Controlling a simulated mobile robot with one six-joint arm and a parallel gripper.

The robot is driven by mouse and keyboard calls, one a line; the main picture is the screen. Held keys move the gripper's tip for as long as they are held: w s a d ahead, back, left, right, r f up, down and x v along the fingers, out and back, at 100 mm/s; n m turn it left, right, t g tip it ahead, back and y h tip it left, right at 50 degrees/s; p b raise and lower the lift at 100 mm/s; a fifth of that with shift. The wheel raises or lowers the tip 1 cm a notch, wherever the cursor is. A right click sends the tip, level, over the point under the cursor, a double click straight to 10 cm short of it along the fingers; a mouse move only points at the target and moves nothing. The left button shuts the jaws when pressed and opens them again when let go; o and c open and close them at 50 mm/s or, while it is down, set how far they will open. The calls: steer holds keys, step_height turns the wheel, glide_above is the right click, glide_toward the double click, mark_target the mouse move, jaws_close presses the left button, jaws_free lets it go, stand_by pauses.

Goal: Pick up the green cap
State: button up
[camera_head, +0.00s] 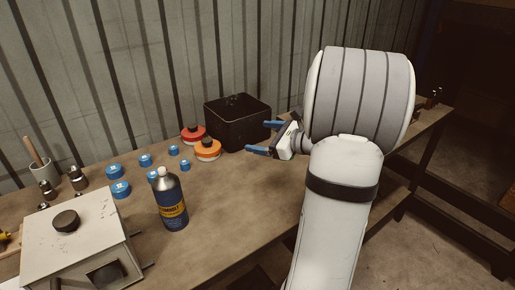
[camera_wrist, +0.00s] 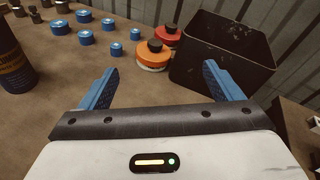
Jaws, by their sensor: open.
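I cannot make out a green cap in either view. The round caps in sight are blue, such as one (camera_head: 121,189) near the bottle, which also shows in the wrist view (camera_wrist: 137,34). My gripper (camera_head: 262,138) is open and empty, above the bench to the right of the orange cap. Its blue fingers (camera_wrist: 165,85) are spread apart in the wrist view.
A black open bin (camera_head: 238,122) stands behind my gripper. A dark blue bottle (camera_head: 171,200) stands upright at the left middle. A pale box with a black knob (camera_head: 80,240) fills the front left. The bench (camera_head: 215,205) is bare right of the bottle.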

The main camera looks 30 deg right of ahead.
steer(key=s+d+f+m+t+h+b, duration=0.1)
steer(key=d+f+m+t+h, duration=0.2)
steer(key=d, duration=0.4)
steer(key=d+f+m+t+h+b, duration=0.1)
steer(key=d+m+h, duration=0.1)
steer(key=d+m, duration=0.35)
steer(key=shift+n, duration=0.65)
steer(key=f, duration=0.2)
steer(key=d+f, duration=0.1)
steer(key=f, duration=0.4)
steer(key=shift+s+d, duration=0.15)
steer(key=shift+d, duration=0.1)
steer(key=shift+w+r, duration=0.15)
steer(key=shift+w, duration=0.2)
steer(key=w, duration=0.6)
steer(key=shift+w+a+p, duration=0.35)
steer(key=shift+w, duration=0.05)
steer(key=c, duration=1.1)
